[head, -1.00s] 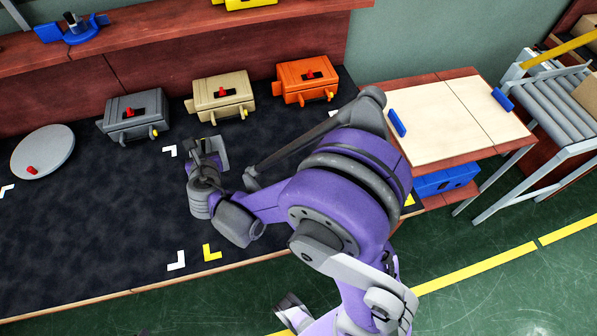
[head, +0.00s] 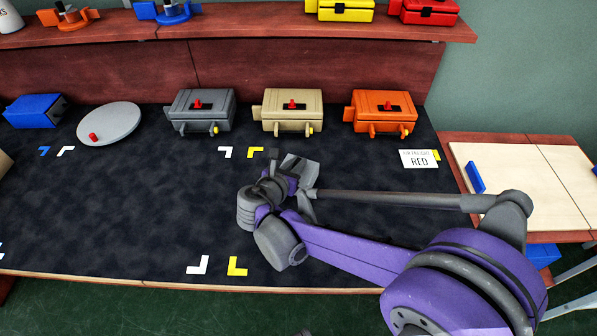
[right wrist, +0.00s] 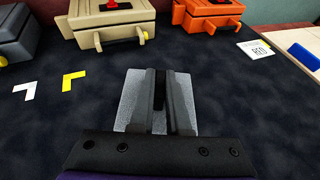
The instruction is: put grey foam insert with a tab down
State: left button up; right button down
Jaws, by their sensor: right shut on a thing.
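The grey foam insert (head: 305,172) is in my right gripper (head: 291,181), over the dark mat in the head view. In the right wrist view the insert (right wrist: 131,103) is a speckled light grey piece showing on both sides of the dark fingers of the right gripper (right wrist: 160,100). The fingers are shut on it. Its tab cannot be made out, and the fingers hide its middle. I cannot tell whether it touches the mat. My left gripper is not in view.
The dark mat (head: 150,200) has white and yellow corner marks. Grey (head: 200,112), tan (head: 291,112) and orange (head: 381,113) boxes stand along its back. A round grey disc (head: 110,124) lies at left. The mat's front middle is clear.

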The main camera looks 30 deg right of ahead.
jog(key=shift+f, duration=1.3)
jog(key=shift+b, duration=0.3)
jog(key=shift+f, duration=0.15)
jog(key=c, duration=0.9)
grip_release()
